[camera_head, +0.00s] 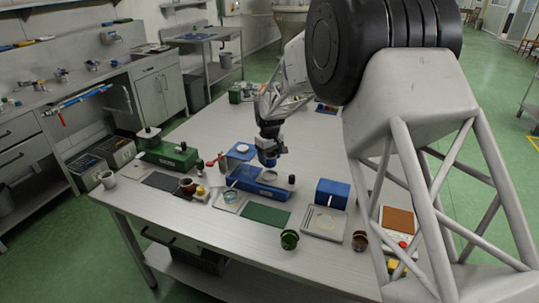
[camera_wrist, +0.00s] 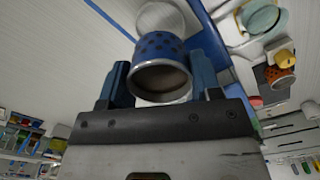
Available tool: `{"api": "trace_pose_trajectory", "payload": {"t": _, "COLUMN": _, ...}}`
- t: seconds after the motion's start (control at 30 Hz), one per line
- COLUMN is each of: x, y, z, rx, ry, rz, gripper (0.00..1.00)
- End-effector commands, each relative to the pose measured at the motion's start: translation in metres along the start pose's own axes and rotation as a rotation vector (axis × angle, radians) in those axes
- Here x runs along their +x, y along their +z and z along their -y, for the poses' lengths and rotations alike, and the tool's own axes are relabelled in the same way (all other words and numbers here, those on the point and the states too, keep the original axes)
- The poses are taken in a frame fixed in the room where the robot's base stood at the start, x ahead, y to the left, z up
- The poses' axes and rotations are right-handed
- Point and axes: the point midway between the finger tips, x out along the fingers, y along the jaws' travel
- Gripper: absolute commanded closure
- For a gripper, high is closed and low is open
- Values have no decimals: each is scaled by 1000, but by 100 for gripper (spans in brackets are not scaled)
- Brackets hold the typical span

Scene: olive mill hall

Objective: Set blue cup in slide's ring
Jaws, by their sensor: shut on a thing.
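My gripper (camera_head: 268,148) is shut on the blue cup (camera_wrist: 162,48), which has dark dots and a pale rim. In the wrist view the cup sits between the two blue fingers (camera_wrist: 160,82), its mouth facing the camera. In the head view the cup (camera_head: 268,158) is small and partly hidden by the gripper. The blue slide (camera_head: 245,182) lies on the table just below it in the picture, with a pale round ring (camera_head: 270,175) on top and a dark knob at its right end. The cup appears above the slide, apart from the ring; the exact gap is unclear.
A blue block with a white disc (camera_head: 241,149) stands behind the slide. A brown cup (camera_head: 187,185), a tray with a glass dish (camera_head: 229,200), a green mat (camera_head: 265,215) and a blue box (camera_head: 332,192) lie around it. A green machine (camera_head: 171,157) stands left. The table's back is mostly clear.

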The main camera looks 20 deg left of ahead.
Motion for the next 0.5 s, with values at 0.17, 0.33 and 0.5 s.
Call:
{"api": "trace_pose_trajectory", "payload": {"t": 0.17, "x": 11, "y": 0, "z": 0, "rx": 0, "ry": -1, "rz": 1, "gripper": 57}}
{"api": "trace_pose_trajectory", "payload": {"t": 0.33, "x": 20, "y": 0, "z": 0, "rx": 0, "ry": 0, "rz": 0, "gripper": 57}}
{"api": "trace_pose_trajectory", "payload": {"t": 0.5, "x": 26, "y": 0, "z": 0, "rx": 0, "ry": 0, "rz": 1, "gripper": 57}}
